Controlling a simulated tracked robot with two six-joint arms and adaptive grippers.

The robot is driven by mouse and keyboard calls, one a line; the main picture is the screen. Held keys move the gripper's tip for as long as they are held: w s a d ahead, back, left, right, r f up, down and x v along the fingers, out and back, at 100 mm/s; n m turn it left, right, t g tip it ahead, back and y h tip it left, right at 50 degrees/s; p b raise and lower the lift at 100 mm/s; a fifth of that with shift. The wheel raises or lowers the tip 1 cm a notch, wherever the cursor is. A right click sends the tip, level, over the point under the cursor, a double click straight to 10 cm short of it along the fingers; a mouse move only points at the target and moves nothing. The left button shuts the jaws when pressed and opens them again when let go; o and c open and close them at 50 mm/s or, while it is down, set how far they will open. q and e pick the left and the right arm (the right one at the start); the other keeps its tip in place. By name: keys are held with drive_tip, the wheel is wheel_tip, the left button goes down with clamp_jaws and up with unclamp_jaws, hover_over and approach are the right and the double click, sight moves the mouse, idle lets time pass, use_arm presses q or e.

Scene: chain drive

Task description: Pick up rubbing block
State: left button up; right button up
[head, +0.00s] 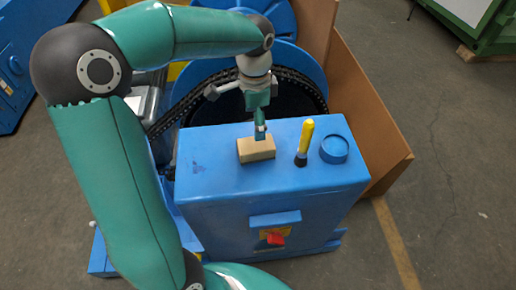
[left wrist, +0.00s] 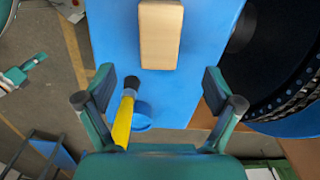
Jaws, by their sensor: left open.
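The rubbing block (head: 256,149) is a tan rectangular block lying on the blue top of the machine housing. In the left wrist view the block (left wrist: 160,34) shows at the upper middle, beyond and between the fingertips. My left gripper (head: 260,130) is just above the block in the head view, pointing down. In the left wrist view the left gripper (left wrist: 158,80) has its fingers spread wide with nothing between them. I cannot tell the exact gap between fingertips and block. My right gripper is not in view.
A yellow-handled tool (head: 305,140) with a black end stands right of the block, beside a round blue dish (head: 334,149). A black chain (head: 190,97) and blue wheels are behind. A brown panel (head: 365,120) stands at right. A red switch (head: 275,239) is on the housing front.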

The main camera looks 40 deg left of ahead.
sight(256, 143)
use_arm(q)
wheel_tip(256, 143, down, 10)
drive_tip(key=shift+r, duration=0.2)
idle(0.3)
drive_tip(key=shift+c, duration=0.4)
drive_tip(key=c, duration=1.2)
drive_tip(key=shift+c, duration=0.2)
drive_tip(key=shift+w+r, duration=0.1)
drive_tip(key=shift+r, duration=0.1)
wheel_tip(256, 143, up, 20)
drive_tip(key=p, duration=0.1)
drive_tip(key=shift+f, duration=0.15)
